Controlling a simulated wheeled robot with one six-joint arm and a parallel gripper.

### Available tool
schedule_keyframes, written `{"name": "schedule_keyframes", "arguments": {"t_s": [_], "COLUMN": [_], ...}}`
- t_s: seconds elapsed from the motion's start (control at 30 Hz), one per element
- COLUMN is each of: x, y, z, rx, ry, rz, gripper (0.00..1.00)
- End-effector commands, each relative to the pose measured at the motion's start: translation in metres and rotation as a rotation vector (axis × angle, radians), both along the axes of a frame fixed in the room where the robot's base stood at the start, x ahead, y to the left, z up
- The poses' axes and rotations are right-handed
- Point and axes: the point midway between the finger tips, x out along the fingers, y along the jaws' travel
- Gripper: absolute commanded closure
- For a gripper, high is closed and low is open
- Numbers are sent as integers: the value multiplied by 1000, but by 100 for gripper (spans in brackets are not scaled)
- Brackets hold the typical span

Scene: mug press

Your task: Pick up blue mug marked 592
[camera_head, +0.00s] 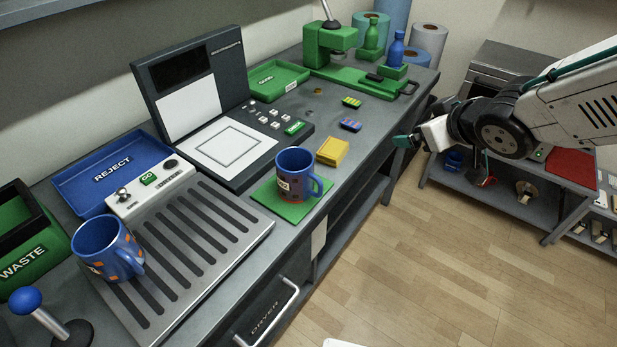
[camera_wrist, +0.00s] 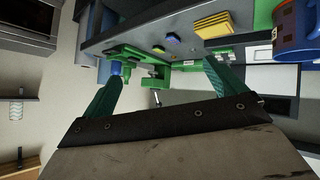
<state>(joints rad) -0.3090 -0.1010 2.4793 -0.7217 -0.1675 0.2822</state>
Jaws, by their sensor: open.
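A blue mug (camera_head: 296,163) with a dark purple-red patterned band and a white label stands upright on a green mat (camera_head: 268,198), handle to the right. Its label is partly legible and seems to end in 92. A second blue mug (camera_head: 98,238) with orange squares stands on the slatted rack at the left; its label is unreadable. My gripper (camera_head: 403,141) is open and empty, right of the mat mug and apart from it, beyond the bench's front edge. In the wrist view, my gripper's teal fingers (camera_wrist: 163,88) are spread, and part of a mug (camera_wrist: 291,28) shows at the upper right.
A yellow block (camera_head: 332,152) lies close behind the mat mug. The press plate with its raised screen (camera_head: 190,90) stands at the back left of it. A control box (camera_head: 150,188) sits beside the slatted rack (camera_head: 190,262). Open floor (camera_head: 440,270) lies in front of the bench.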

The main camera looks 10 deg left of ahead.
Motion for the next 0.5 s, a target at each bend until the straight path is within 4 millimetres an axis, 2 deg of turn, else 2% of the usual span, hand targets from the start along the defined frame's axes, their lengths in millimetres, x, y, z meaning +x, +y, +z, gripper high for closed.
{"name": "schedule_keyframes", "arguments": {"t_s": [0.03, 0.1, 0.2, 0.3, 0.4, 0.5], "x": [-1, -11, -35, -59, -75, -82], "y": [38, 85, 134, 164, 180, 190], "z": [-17, -32, -48, -58, -63, -66], "rx": [46, 127, 240, 327, 384, 410], "ry": [-8, -18, -1, 29, 52, 64], "rz": [127, 291, 481, 612, 690, 726], "gripper": [4, 4, 4, 4, 4, 4]}}
